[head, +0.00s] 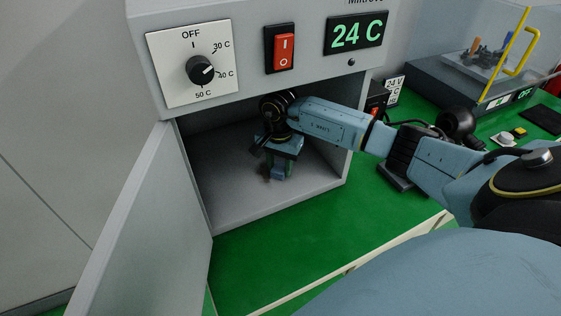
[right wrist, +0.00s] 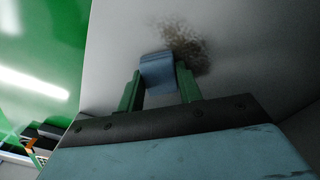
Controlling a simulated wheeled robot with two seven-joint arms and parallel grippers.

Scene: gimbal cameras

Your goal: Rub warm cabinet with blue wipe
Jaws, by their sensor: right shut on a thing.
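The grey cabinet (head: 325,190) stands with its door (head: 140,230) swung open to the left. Its display (head: 357,34) reads 24 C. My right gripper (head: 278,178) reaches into the chamber from the right and points down at the floor. It is shut on the blue wipe (right wrist: 158,72), which shows between the green fingers in the right wrist view. A brownish dark smudge (right wrist: 185,45) lies on the pale floor right by the wipe. Whether the wipe touches the floor is hard to tell. My left gripper is not in view.
A temperature knob (head: 200,70) and a lit red rocker switch (head: 284,48) sit on the cabinet front. The green bench top (head: 270,262) in front is clear. A clear-covered device with a yellow handle (head: 520,50) stands at the back right.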

